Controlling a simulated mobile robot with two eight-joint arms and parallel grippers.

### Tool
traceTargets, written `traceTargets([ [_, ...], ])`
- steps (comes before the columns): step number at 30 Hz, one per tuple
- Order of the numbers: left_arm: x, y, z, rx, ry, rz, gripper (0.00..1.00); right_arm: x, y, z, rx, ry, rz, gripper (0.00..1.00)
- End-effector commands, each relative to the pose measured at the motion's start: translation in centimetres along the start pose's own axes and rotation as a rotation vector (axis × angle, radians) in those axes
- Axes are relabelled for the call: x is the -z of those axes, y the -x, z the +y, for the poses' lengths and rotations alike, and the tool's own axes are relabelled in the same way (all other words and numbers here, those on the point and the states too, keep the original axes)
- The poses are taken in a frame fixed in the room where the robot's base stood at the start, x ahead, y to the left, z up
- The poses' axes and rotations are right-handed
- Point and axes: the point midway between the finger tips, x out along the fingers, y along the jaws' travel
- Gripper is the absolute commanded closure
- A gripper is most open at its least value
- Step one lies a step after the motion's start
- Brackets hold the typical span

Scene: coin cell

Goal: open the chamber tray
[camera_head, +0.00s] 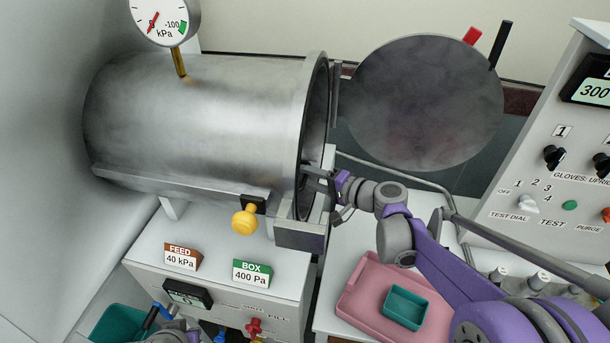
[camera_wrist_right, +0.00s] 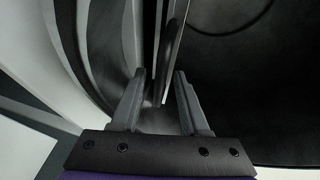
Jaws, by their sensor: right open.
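The steel chamber (camera_head: 200,120) lies on its side at the left, with its round mouth facing right. Its round door (camera_head: 425,105) is swung open to the right. My right gripper (camera_head: 312,178) is at the chamber mouth. In the right wrist view the gripper (camera_wrist_right: 158,78) is open, and a thin upright metal edge (camera_wrist_right: 172,55) lies ahead of and between its fingertips. I cannot tell whether they touch it. The chamber tray cannot be clearly made out; the inside of the chamber is dark. My left gripper cannot be made out.
A grey block (camera_head: 301,237) and a yellow knob (camera_head: 245,220) sit below the mouth. A pink tray (camera_head: 362,290) with a teal box (camera_head: 404,307) lies at the lower right. A control panel (camera_head: 545,160) stands at the right, and a gauge (camera_head: 160,18) above the chamber.

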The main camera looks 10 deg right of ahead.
Motion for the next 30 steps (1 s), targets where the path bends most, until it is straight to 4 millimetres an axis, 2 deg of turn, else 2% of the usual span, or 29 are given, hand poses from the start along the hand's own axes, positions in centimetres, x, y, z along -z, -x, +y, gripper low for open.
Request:
traceTargets([
  [5, -0.01, -0.01, 0.00, 0.000, 0.000, 0.000, 1.00, -0.01, 0.01, 0.01, 0.000, 0.000, 0.000, 0.55],
  [12, -0.01, -0.01, 0.00, 0.000, 0.000, 0.000, 1.00, -0.01, 0.03, 0.00, 0.000, 0.000, 0.000, 0.98],
  [13, -0.01, -0.01, 0.00, 0.000, 0.000, 0.000, 1.00, 0.00, 0.03, 0.00, 0.000, 0.000, 0.000, 1.00],
  [30, 0.01, 0.00, 0.00, 0.000, 0.000, 0.000, 1.00, 0.02, 0.03, -0.06, 0.001, -0.001, 0.000, 1.00],
])
